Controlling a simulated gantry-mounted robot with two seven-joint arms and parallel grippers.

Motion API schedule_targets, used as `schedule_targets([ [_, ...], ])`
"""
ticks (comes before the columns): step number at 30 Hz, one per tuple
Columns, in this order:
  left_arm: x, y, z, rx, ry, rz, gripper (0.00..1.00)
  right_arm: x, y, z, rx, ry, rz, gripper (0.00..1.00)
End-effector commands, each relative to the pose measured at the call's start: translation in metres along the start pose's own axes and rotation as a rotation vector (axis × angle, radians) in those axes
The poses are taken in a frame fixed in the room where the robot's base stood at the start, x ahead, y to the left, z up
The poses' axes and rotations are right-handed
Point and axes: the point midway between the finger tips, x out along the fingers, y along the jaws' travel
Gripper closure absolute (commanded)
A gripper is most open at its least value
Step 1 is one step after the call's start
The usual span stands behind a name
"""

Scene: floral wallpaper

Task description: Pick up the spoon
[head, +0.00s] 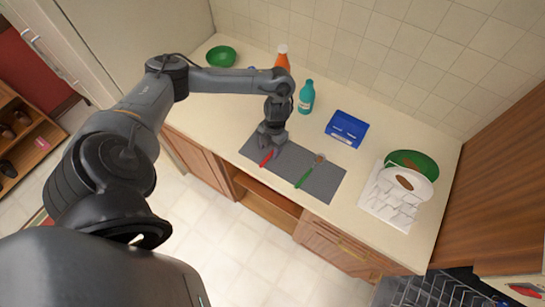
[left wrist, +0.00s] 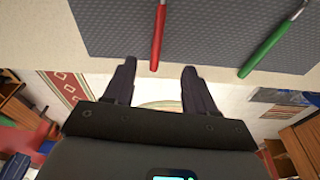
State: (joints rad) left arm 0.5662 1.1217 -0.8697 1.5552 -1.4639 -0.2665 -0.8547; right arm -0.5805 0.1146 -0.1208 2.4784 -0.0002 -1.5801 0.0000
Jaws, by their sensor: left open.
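A dark grey mat (head: 327,186) lies on the counter and holds two utensils. One has a red handle (head: 267,158); its head is hidden by my left gripper in the head view. The other has a green handle (head: 304,178) and a small brownish, rounded head (head: 320,158); I cannot tell surely which is the spoon. My left gripper (head: 268,146) is open over the mat's left part, by the red-handled utensil. In the left wrist view, the red handle (left wrist: 158,35) points into the gap between the open fingers (left wrist: 158,78); the green handle (left wrist: 265,47) lies to the right.
Behind the mat stand a teal bottle (head: 306,97), an orange bottle (head: 282,62) and a blue box (head: 347,129). A green bowl (head: 221,56) is at the back left.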

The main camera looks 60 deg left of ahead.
Motion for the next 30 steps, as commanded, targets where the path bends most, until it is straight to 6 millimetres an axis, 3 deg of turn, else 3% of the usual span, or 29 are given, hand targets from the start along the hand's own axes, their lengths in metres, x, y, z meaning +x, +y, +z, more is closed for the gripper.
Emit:
schedule_targets([
  [1,-0.012,0.01,0.02,-0.019,-0.048,0.007,0.44,0.01,0.0,0.003,-0.001,0.0,0.001,0.57],
  [3,-0.03,0.017,0.037,-0.032,-0.096,0.008,0.44,0.014,0.001,0.005,-0.003,0.0,0.003,0.57],
  [6,-0.051,0.019,0.054,-0.043,-0.147,-0.001,0.44,0.018,0.001,0.006,-0.007,0.0,0.006,0.57],
  [9,-0.058,0.016,0.063,-0.044,-0.171,-0.012,0.44,0.021,0.002,0.007,-0.01,0.0,0.009,0.57],
  [17,-0.032,0.013,0.069,-0.044,-0.175,-0.016,0.44,0.029,0.002,0.009,-0.009,0.001,0.008,0.57],
  [30,0.005,0.012,0.077,-0.044,-0.177,-0.017,0.44,0.022,0.0,0.007,0.0,0.003,0.002,0.57],
])
